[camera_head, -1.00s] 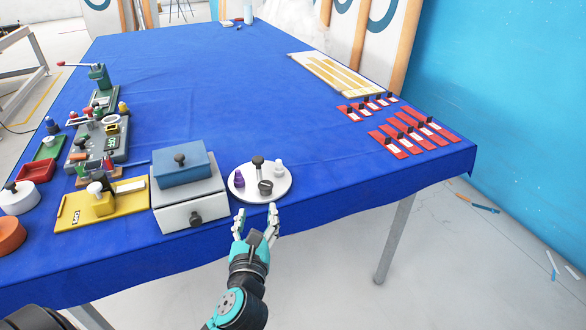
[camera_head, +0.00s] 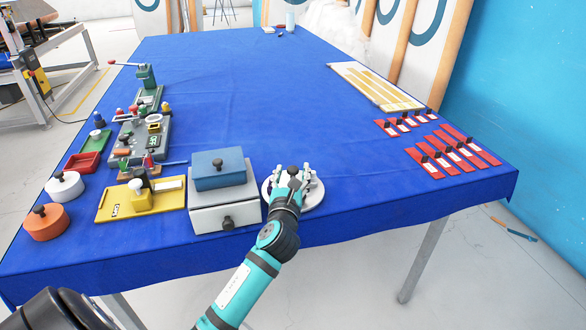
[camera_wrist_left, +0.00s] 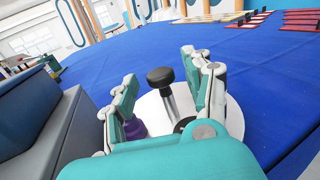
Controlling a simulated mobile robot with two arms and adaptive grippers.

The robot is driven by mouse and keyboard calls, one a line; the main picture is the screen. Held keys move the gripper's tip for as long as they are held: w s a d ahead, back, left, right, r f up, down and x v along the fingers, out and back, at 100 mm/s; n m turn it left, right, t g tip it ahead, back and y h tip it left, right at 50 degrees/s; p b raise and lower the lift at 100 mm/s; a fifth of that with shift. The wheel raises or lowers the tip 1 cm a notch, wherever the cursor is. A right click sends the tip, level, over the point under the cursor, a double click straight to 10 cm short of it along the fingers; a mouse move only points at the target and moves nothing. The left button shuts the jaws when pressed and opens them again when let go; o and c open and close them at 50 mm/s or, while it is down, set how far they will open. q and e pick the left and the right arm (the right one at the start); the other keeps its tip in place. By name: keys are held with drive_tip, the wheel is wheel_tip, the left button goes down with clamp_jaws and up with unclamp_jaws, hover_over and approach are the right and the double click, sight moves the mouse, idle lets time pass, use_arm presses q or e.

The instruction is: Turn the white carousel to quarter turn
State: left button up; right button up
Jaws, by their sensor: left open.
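The white carousel (camera_head: 312,196) is a round turntable near the front edge of the blue-covered table. A post with a black knob (camera_wrist_left: 160,77) stands on it. In the head view my left gripper (camera_head: 292,176) is over the carousel and hides much of it. In the left wrist view the open fingers stand on either side of the knob post, apart from it. A purple piece (camera_wrist_left: 135,128) shows beside the left finger, and a dark cup (camera_wrist_left: 183,124) shows behind the post, partly hidden. My right gripper is not in view.
A grey drawer box (camera_head: 226,205) with a blue box (camera_head: 219,170) on top stands just left of the carousel. A yellow tray (camera_head: 112,204) lies further left. Red plates (camera_head: 458,152) lie to the right. The table's middle is clear.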

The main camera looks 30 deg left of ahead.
use_arm(q)
drive_tip(key=shift+x, duration=1)
clamp_jaws()
drive_tip(key=shift+w+f, duration=0.1)
drive_tip(key=shift+f, duration=0.05)
